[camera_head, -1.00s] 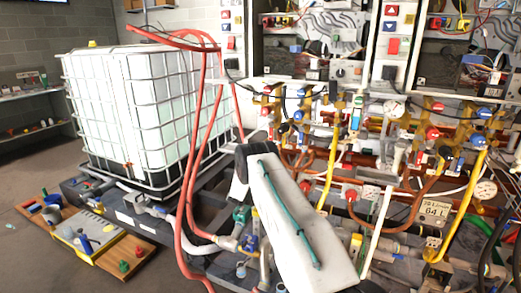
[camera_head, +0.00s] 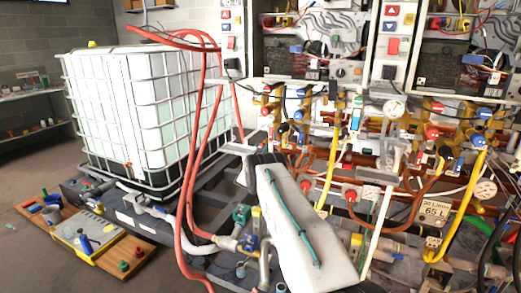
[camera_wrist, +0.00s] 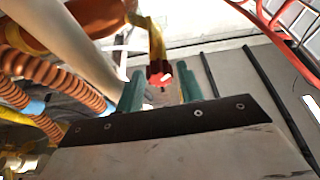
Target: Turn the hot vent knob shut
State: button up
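In the wrist view, a red knob (camera_wrist: 160,78) on a yellow fitting (camera_wrist: 155,38) shows between the two teal fingers of my gripper (camera_wrist: 161,88). The fingers stand apart, one on each side of the knob, with a gap visible beside it. I cannot tell whether this is the hot vent knob, as no label is readable. In the head view, my white arm link hides the fingertips. Several red and blue knobs, such as a red one (camera_head: 432,133) and a blue one (camera_head: 484,113), sit on the brass fittings of the heater rack.
A caged white tank (camera_head: 135,110) stands left of my arm. Red hoses (camera_head: 190,165) hang between the tank and arm. In the wrist view, corrugated copper pipes (camera_wrist: 40,70) run at left, and red tubing (camera_wrist: 270,30) crosses the upper right.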

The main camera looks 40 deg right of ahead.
jog(key=c, duration=0.7)
jog(key=shift+m+g+h, duration=0.3)
jog(key=shift+m+g, duration=0.1)
jog(key=shift+m, duration=0.2)
jog(key=m+g, duration=0.1)
jog(key=m, duration=0.1)
jog(key=m+g, duration=0.1)
jog(key=m, duration=0.1)
jog(key=shift+w+a+h, duration=0.1)
jog(key=shift+w+h, duration=0.05)
jog(key=shift+h, duration=0.15)
jog(key=m+g, duration=0.1)
jog(key=m, duration=0.1)
jog(key=m+g, duration=0.1)
jog(key=m, duration=0.2)
jog(key=shift+g, duration=0.3)
jog(key=m+g+y, duration=0.1)
jog(key=m, duration=0.3)
jog(key=m+g, duration=0.2)
jog(key=m, duration=0.2)
jog(key=shift+w+r+y, duration=0.15)
jog(key=shift+y, duration=0.25)
jog(key=shift+m, duration=0.5)
